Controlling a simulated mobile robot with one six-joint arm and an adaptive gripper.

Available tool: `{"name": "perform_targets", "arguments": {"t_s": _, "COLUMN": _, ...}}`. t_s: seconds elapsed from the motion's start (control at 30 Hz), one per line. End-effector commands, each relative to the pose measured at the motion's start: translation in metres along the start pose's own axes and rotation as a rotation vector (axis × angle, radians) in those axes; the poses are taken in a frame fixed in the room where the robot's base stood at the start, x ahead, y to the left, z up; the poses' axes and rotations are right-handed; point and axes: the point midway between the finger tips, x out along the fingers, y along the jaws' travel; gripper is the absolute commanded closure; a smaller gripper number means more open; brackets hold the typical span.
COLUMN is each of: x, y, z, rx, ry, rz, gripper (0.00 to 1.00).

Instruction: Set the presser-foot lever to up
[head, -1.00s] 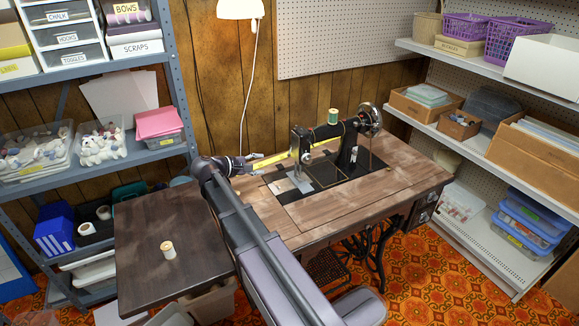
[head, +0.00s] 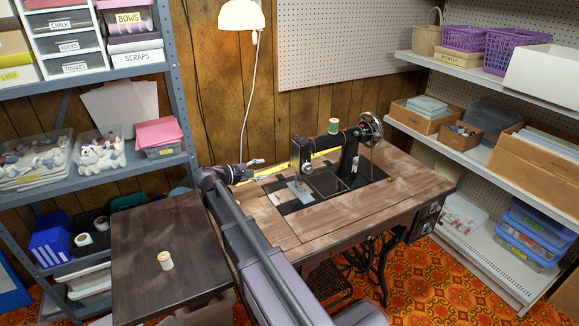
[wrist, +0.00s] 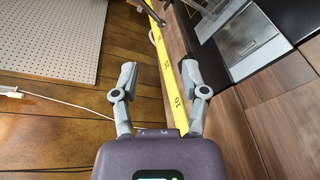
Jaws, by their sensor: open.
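The black sewing machine (head: 349,165) stands on the wooden table, with its needle end (head: 302,152) toward the left. The presser-foot lever is too small to make out in the head view.
A yellow measuring tape (wrist: 172,85) runs along the table's back edge, below my fingers. The wooden tabletop (head: 330,220) in front of the machine is clear. A pegboard (head: 345,40) hangs behind.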

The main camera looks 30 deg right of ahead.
Motion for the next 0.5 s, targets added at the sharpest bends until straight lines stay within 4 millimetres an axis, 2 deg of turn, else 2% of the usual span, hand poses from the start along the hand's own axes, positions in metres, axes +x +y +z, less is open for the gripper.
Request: {"name": "perform_targets", "arguments": {"t_s": 0.5, "x": 0.076, "y": -0.001, "z": -0.001, "rx": 0.001, "ry": -0.002, "rz": -0.002, "gripper": 0.43}}
